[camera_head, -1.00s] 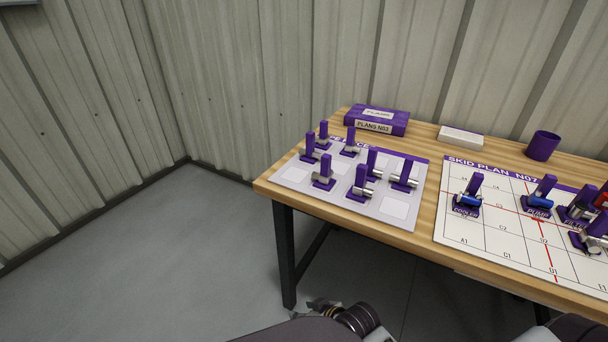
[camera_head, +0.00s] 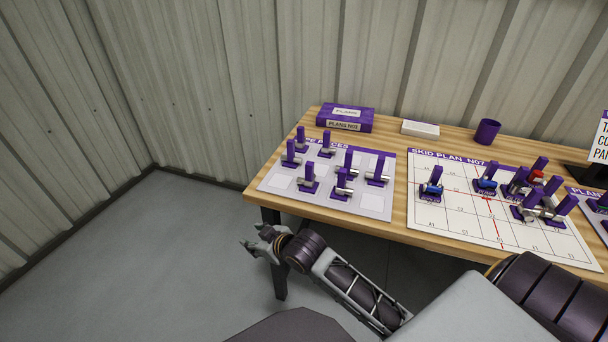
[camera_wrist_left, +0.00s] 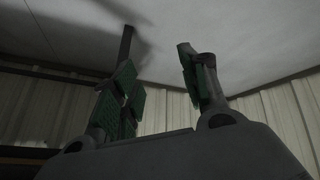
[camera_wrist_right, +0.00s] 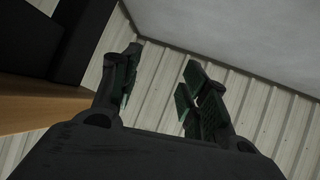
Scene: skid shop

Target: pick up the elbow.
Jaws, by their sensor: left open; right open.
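Several grey metal pipe pieces with upright purple handles stand on the pale sheet (camera_head: 374,203) at the left of the wooden table (camera_head: 404,232) in the head view. They are small there, and I cannot tell which one is the elbow. My right gripper (camera_head: 254,241) is open and empty, in front of the table's left front corner and apart from the pieces. Its spread fingers also show in the right wrist view (camera_wrist_right: 160,72). My left gripper (camera_wrist_left: 158,78) shows only in the left wrist view, open and empty. No pipe piece shows in either wrist view.
A skid plan board (camera_head: 447,218) with several purple-handled parts lies right of the sheet. A purple box (camera_head: 345,119), a white block (camera_head: 420,129) and a purple cup (camera_head: 487,132) stand along the back. A corrugated wall (camera_head: 210,80) is behind; floor is clear at left.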

